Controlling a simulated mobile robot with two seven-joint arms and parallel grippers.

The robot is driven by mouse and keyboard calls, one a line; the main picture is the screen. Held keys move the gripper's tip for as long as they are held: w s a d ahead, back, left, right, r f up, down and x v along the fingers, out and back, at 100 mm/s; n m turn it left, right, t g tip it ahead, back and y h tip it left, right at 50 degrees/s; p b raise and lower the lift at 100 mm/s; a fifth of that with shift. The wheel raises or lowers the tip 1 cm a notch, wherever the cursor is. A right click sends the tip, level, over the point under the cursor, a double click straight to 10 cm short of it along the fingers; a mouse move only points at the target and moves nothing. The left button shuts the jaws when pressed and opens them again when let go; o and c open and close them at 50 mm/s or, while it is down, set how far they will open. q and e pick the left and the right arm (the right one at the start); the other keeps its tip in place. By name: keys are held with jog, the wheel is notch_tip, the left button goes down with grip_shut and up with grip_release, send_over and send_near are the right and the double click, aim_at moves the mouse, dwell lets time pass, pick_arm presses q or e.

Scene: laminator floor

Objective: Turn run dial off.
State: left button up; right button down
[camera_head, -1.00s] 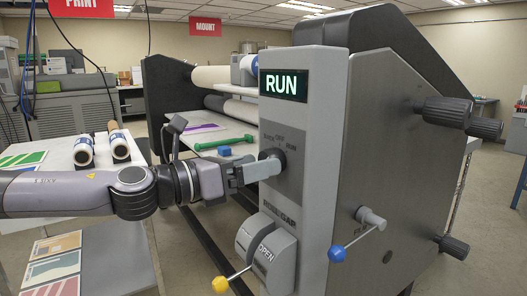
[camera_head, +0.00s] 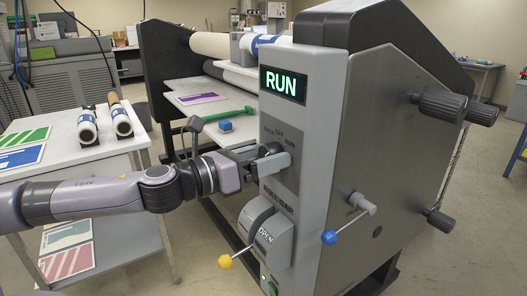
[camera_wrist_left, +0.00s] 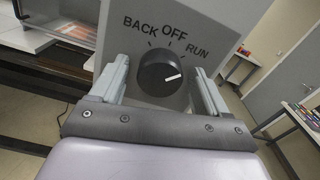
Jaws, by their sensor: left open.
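The run dial is a round black knob (camera_wrist_left: 160,72) with a white pointer line, on the grey control panel (camera_wrist_left: 215,25). In the left wrist view its pointer is turned to the right, near the RUN mark, with BACK and OFF printed to the left and above. My left gripper (camera_wrist_left: 160,90) is open, with one finger on each side of the knob and visible gaps to it. In the head view my left gripper (camera_head: 268,163) is at the panel and largely hides the knob. The display (camera_head: 283,84) above reads RUN in green. My right gripper is not in view.
Below the dial is a grey roll-gap lever with a yellow knob (camera_head: 225,261), marked OPEN. A blue-knobbed lever (camera_head: 329,237) sticks out to its right. A green bar (camera_head: 228,115) and a blue block (camera_head: 225,126) lie on the machine's bed. A white table (camera_head: 70,150) holds rolls and prints.

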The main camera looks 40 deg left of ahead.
pick_arm(q)
jog(key=c, duration=1)
jog(key=shift+c, duration=0.2)
jog(key=shift+n, duration=4.3)
